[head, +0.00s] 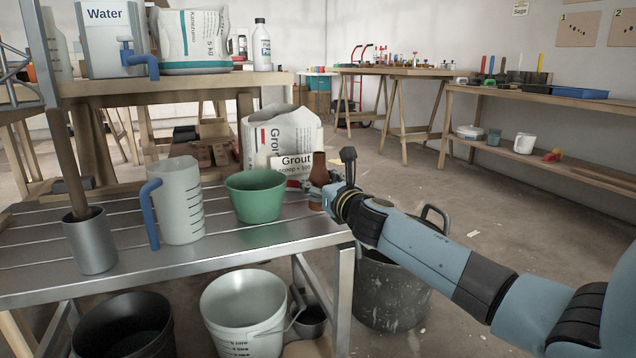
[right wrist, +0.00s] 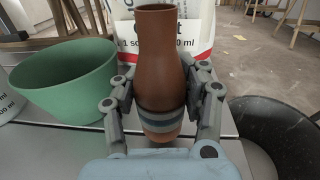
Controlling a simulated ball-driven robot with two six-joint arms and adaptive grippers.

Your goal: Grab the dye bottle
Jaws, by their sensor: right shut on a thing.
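The dye bottle (head: 318,168) is brown with a narrow neck and stands upright near the right end of the metal bench. My right gripper (head: 318,187) is shut on its lower body. In the right wrist view, the bottle (right wrist: 158,50) sits between both fingers of the gripper (right wrist: 163,98), and a grey-blue band shows around its lower part. I cannot tell whether its base touches the bench. My left gripper is not in view.
A green bowl (head: 256,198) stands just left of the bottle, with a grout bag (head: 282,135) behind. A clear jug (head: 180,200) and a metal cup (head: 92,245) stand further left on the slatted bench (head: 230,245). A black bucket (head: 390,290) is on the floor below right.

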